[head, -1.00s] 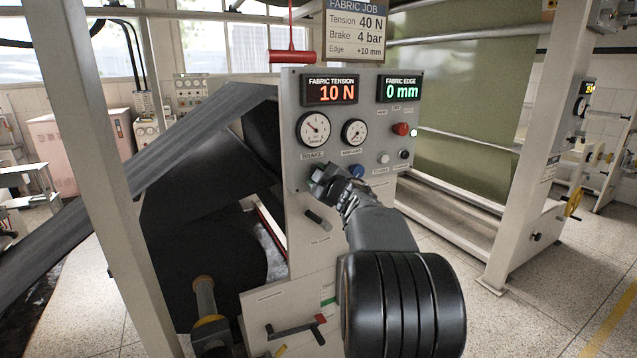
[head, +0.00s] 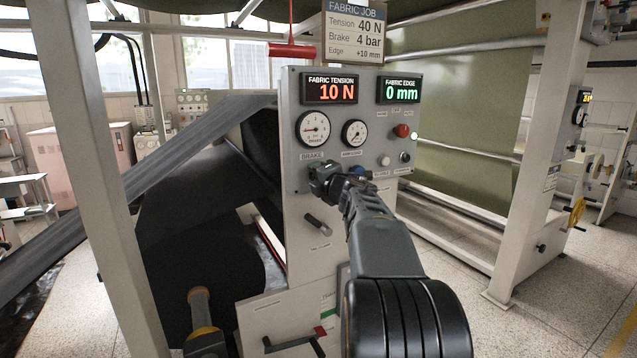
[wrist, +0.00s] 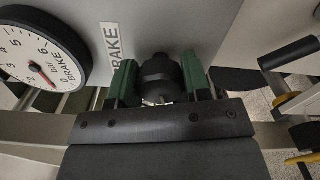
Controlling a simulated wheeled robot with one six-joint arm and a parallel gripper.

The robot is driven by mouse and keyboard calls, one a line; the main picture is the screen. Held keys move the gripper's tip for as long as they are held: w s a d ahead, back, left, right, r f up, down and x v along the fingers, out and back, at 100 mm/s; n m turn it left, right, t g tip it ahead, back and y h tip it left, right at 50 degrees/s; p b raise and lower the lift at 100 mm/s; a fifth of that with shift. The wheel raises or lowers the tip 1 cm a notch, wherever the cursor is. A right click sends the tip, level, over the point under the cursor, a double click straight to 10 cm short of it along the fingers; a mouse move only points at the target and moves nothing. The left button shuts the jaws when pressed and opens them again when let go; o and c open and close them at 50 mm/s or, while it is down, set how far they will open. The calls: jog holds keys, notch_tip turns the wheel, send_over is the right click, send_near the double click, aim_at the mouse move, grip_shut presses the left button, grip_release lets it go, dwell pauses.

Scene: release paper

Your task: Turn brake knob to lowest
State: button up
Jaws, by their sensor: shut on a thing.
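The brake knob (wrist: 160,73) is a dark round knob on the grey control panel (head: 290,90), beside a BRAKE label (wrist: 111,45). My gripper (wrist: 160,88) has its two green fingers closed on opposite sides of the knob. In the head view my gripper (head: 325,178) covers the knob below the brake gauge (head: 313,129). The gauge's red needle points left in that view. The gauge also shows in the wrist view (wrist: 35,45), tilted and partly cut off.
A blue button (head: 357,170) sits just right of my gripper, and a red button (head: 401,131) is higher up. A dark handle (head: 318,223) sticks out below. A job sign (head: 353,32) reads Brake 4 bar. A white post (head: 95,180) stands at left.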

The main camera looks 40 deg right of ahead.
jog(key=n+b, duration=0.2)
jog(key=n, duration=0.3)
jog(key=shift+n, duration=0.3)
dwell(0.4)
jog(key=o, duration=0.9)
jog(key=shift+o, duration=0.2)
jog(key=s+a+b, duration=0.1)
jog(key=s+a, duration=0.1)
jog(key=s, duration=1.1)
jog(key=shift+s+b, duration=0.35)
jog(key=shift+d, duration=0.1)
